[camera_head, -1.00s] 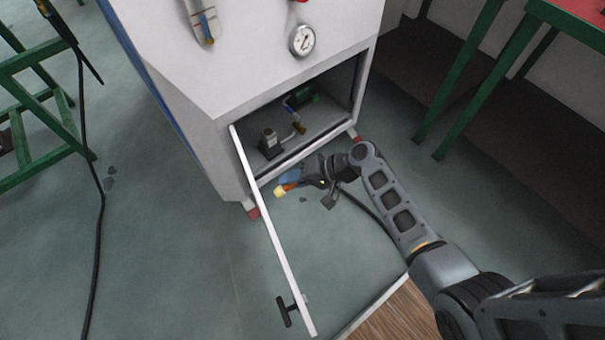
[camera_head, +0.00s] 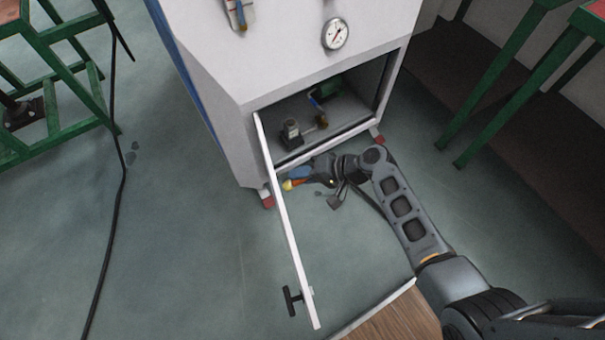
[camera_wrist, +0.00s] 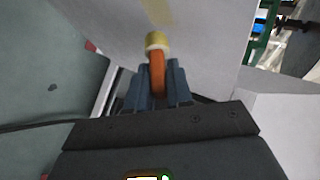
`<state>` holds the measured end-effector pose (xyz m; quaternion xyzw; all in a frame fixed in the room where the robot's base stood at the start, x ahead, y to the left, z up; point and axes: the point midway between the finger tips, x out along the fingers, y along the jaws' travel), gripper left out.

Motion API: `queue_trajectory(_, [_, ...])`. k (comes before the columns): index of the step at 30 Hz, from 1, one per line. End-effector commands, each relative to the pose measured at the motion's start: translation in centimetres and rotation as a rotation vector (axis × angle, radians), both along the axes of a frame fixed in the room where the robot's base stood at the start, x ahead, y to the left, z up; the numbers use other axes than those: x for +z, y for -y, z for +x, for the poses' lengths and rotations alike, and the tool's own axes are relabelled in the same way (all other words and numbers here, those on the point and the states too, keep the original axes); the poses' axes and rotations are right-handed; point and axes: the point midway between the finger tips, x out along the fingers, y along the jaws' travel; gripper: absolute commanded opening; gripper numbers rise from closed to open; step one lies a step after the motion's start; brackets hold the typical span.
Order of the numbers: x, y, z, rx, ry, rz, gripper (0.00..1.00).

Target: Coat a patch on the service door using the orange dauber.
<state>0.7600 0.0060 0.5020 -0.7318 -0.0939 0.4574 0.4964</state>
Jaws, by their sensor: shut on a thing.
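The service door (camera_head: 285,223) is a white panel swung open, seen nearly edge-on in the head view, with a black handle (camera_head: 293,300) at its near end. In the wrist view the pale door face (camera_wrist: 205,42) lies ahead, with a faint yellowish streak (camera_wrist: 158,12) on it. My gripper (camera_wrist: 158,84) is shut on the orange dauber (camera_wrist: 157,74), whose yellow head (camera_wrist: 156,41) points at the door. In the head view, the dauber (camera_head: 297,183) is low beside the door, near its hinge end. I cannot tell whether the head touches the door.
The white generator cabinet (camera_head: 222,120) has an open lower bay with small parts inside and a pressure gauge (camera_head: 335,34) above. Green stands are at left (camera_head: 78,88) and upper right (camera_head: 497,85). A black cable (camera_head: 116,220) runs along the floor at left.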

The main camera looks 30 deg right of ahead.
Motion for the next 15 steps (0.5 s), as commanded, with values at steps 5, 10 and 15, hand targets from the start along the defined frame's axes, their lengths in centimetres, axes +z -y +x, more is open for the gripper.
queue_trajectory(5, [0.02,-0.28,0.09,0.001,0.001,-0.001,0.00])
queue_trajectory(10, [0.01,-0.59,0.18,0.001,0.001,-0.001,0.00])
queue_trajectory(15, [0.01,-0.89,0.25,0.001,0.000,0.000,0.00])
